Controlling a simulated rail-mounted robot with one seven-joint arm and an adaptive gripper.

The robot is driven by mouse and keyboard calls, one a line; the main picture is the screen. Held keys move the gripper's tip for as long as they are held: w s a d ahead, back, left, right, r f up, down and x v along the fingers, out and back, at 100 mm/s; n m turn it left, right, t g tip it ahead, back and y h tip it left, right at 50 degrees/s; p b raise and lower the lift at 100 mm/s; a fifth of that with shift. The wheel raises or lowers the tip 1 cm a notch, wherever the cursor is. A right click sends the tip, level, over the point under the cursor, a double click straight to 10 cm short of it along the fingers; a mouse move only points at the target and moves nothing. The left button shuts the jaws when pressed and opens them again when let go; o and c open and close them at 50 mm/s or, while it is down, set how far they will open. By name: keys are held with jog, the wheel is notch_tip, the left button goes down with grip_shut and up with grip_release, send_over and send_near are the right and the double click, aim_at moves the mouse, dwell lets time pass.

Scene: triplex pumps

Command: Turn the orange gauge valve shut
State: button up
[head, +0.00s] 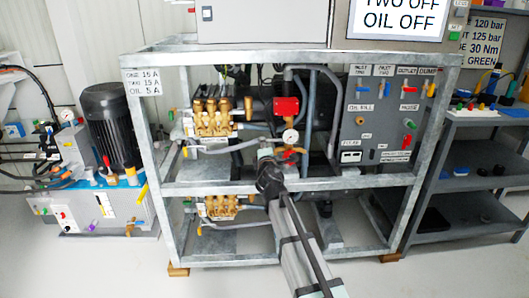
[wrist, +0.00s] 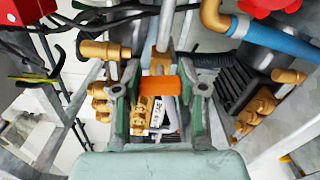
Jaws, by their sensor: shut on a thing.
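The orange gauge valve (wrist: 159,85) shows in the wrist view as a short orange handle lying crosswise between the two green-grey fingers of my gripper (wrist: 161,90). The fingers are shut on it, one at each side. In the head view a bit of orange, the gauge valve (head: 298,150), shows just beyond my gripper (head: 277,160), under the round white gauge (head: 290,136). The arm partly hides the valve there, and its stem angle cannot be told. The pipe (wrist: 165,35) runs up behind the handle in the wrist view.
The galvanised frame (head: 230,188) surrounds the work area, with brass pumps (head: 211,118) on the left. A red box (head: 286,107) sits above the gauge. A grey valve panel (head: 375,125) stands at right. Brass fittings and a blue pipe (wrist: 275,40) lie close around the fingers.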

jog(key=shift+m+b, duration=0.6)
jog(key=shift+m, duration=0.5)
jog(key=shift+w, duration=0.1)
jog(key=o, duration=1.2)
jog(key=shift+c, duration=0.2)
jog(key=s+d, duration=0.2)
jog(key=s, duration=1)
